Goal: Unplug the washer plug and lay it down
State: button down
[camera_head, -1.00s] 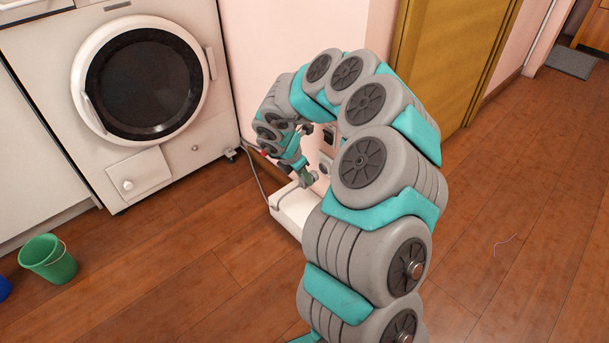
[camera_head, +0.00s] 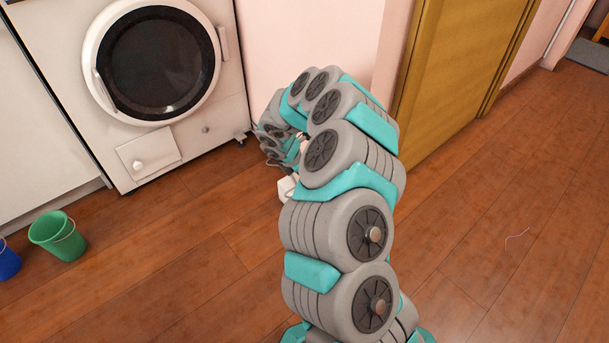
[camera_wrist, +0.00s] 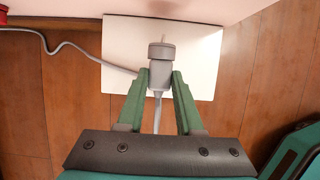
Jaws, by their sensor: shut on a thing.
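The washer plug (camera_wrist: 160,72) is grey with a round collar, and its pale prongs point to the top of the wrist view. My gripper (camera_wrist: 161,84) is shut on it, with one green finger on each side. The prong tips show in front of a white block (camera_wrist: 120,50), apart from any visible socket. A grey cord (camera_wrist: 85,48) runs in from the left towards the plug; its join is unclear. The washer (camera_head: 185,145) stands at the left in the head view. My arm hides the plug and fingertips there.
The white block (camera_head: 286,189) is mostly behind my arm in the head view, on the floor by the pink wall (camera_head: 300,40). A green bucket (camera_head: 58,237) and a blue bucket (camera_head: 8,262) stand at the left. Wooden floor (camera_head: 190,270) is clear between them and my arm.

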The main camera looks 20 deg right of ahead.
jog(key=shift+f, duration=0.25)
jog(key=shift+f, duration=1.95)
jog(key=shift+c, duration=2.4)
grip_release()
jog(key=shift+r, duration=0.1)
jog(key=shift+v, duration=1.4)
jog(key=p+v, duration=0.1)
jog(key=v, duration=0.7)
jog(key=shift+w, duration=0.1)
